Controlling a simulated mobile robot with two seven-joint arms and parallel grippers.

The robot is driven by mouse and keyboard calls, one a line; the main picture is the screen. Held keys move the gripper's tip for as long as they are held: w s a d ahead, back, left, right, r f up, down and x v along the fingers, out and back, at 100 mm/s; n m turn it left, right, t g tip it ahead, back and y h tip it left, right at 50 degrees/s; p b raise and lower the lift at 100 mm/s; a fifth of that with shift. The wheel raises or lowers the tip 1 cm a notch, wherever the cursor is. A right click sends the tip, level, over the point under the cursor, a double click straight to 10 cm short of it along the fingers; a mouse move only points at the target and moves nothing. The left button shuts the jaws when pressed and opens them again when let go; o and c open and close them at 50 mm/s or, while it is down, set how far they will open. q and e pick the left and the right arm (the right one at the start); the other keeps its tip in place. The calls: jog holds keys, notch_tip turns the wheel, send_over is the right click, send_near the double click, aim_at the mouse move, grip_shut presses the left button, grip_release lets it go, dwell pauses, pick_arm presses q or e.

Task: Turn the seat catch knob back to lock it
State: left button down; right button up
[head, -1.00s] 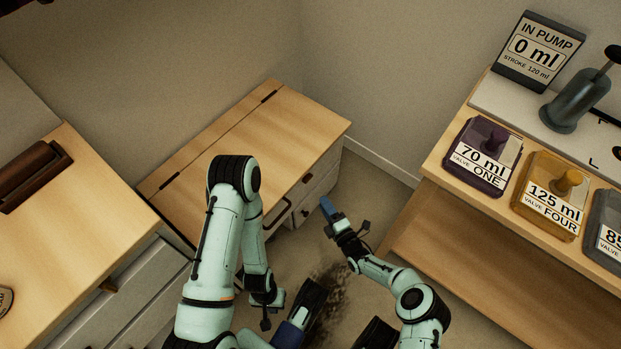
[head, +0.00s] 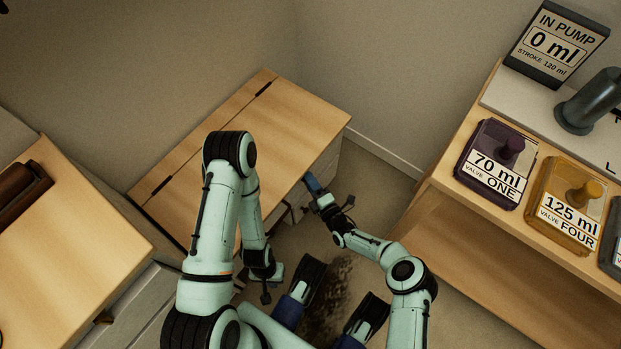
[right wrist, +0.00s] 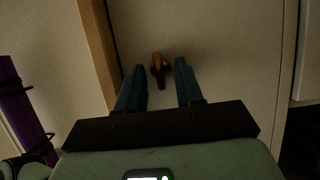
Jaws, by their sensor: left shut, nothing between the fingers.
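The wooden seat (head: 265,130) is a low chest with a hinged lid, in the middle of the head view. Its catch knob (right wrist: 160,70), dark with an orange-brown part, shows on the pale front panel in the right wrist view. My right gripper (head: 312,186) is at the seat's front, largely hiding the knob in the head view. In the wrist view its two blue fingers are apart, with the knob between and just beyond their tips; I see no contact. My left gripper (head: 266,295) is shut and empty, low in front of the seat.
A wooden cabinet (head: 70,225) stands at the left. At the right is a shelf unit (head: 440,185) with a purple valve box (head: 490,178), a yellow valve box (head: 562,215) and the pump sign (head: 556,42). Some floor is free between seat and shelf.

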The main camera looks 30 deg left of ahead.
grip_shut()
dwell(0.3)
jog(key=shift+w+r+m+g+h, duration=0.15)
jog(key=shift+m+g+h, duration=0.25)
jog(key=shift+m+g, duration=1.3)
jog(key=shift+w+r+m+g+h, duration=0.2)
jog(key=shift+m+g+h, duration=0.35)
jog(key=shift+m, duration=2.15)
jog(key=shift+w+r+m+g+h, duration=0.2)
jog(key=shift+m+g, duration=1.05)
jog(key=shift+m, duration=0.95)
jog(key=shift+s, duration=0.1)
